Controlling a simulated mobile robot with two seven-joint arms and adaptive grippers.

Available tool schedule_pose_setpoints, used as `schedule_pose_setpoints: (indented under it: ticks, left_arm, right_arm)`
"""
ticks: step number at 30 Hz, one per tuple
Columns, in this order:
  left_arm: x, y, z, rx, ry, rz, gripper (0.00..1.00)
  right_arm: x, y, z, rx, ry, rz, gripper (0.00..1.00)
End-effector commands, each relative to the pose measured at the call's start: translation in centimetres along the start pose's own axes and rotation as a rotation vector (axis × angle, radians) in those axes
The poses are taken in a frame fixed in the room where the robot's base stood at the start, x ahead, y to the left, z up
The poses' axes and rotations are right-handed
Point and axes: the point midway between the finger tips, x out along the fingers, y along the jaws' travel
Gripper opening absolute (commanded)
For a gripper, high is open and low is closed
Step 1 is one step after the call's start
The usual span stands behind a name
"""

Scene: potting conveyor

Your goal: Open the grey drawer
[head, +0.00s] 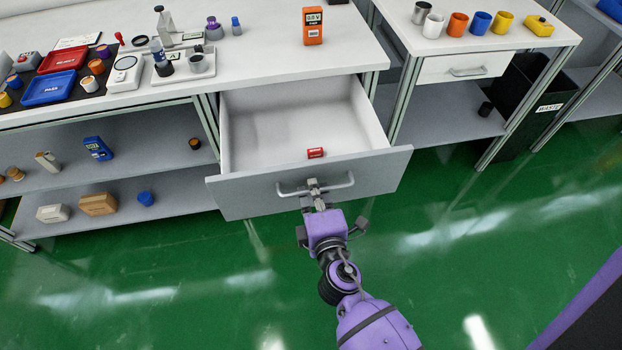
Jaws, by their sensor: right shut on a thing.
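The grey drawer (243,197) is pulled out from under the white bench top in the middle of the head view. Its inside shows, and a small red box (315,153) lies near its front panel. A bar handle (338,187) runs across the drawer's front. My right gripper (315,190) is shut on the middle of this handle, and its fingers hide that part of the bar. My left gripper is out of view.
The bench top (270,60) carries red and blue trays, instruments and an orange meter (312,26). A shelf below holds a brown box (98,204). Another bench and a black waste bin (527,105) stand at right. The green floor (180,290) in front is clear.

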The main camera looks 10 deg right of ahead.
Motion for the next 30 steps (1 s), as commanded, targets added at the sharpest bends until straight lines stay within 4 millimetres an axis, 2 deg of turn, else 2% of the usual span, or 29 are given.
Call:
schedule_pose_setpoints:
  ticks: [6,19,20,24,30]
  left_arm:
    - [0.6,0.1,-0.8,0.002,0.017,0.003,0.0]
    - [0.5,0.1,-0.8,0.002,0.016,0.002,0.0]
    - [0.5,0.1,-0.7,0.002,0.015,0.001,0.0]
    - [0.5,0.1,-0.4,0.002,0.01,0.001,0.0]
    - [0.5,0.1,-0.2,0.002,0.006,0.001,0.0]
  right_arm:
    - [-1.4,-0.3,-0.1,0.001,0.002,-0.001,0.0]
    - [-1.6,-0.2,-0.1,0.001,0.002,0.002,0.0]
    - [-1.6,-0.2,-0.1,0.001,0.002,0.002,0.11]
    - [-1.6,-0.2,-0.1,0.001,0.001,0.001,0.28]
    - [-1.6,-0.3,0.0,0.0,0.0,0.001,0.28]
